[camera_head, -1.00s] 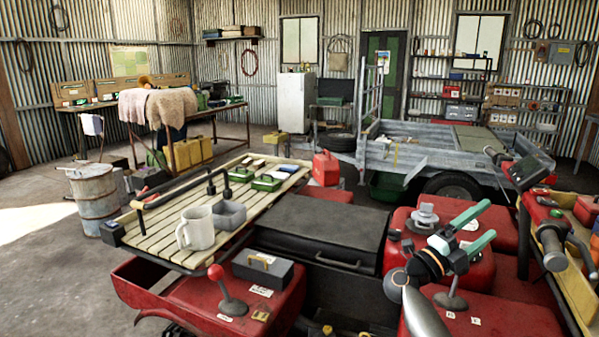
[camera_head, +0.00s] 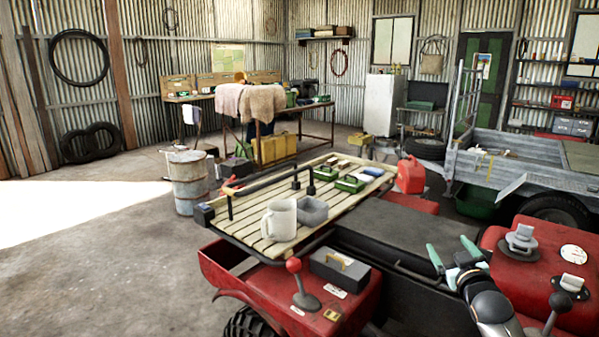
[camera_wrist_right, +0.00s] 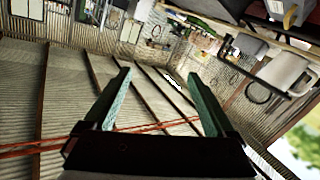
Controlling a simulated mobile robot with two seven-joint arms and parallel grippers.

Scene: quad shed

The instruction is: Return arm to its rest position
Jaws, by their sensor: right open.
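My right gripper (camera_head: 452,250) is at the lower right in the head view, above the edge of the red quad. Its two green fingers are spread apart with nothing between them. The right wrist view shows the same open gripper (camera_wrist_right: 160,100), its fingers pointing towards the corrugated walls and roof, with no object between them. My left gripper is not in view.
The red quad (camera_head: 345,300) carries a slatted wooden rack (camera_head: 255,220) with a pale mug (camera_head: 279,219) and a grey bin (camera_head: 312,211). A black seat (camera_head: 385,232) lies beside the gripper. A metal trailer (camera_head: 510,165) stands behind. The concrete floor (camera_head: 100,270) at left is clear.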

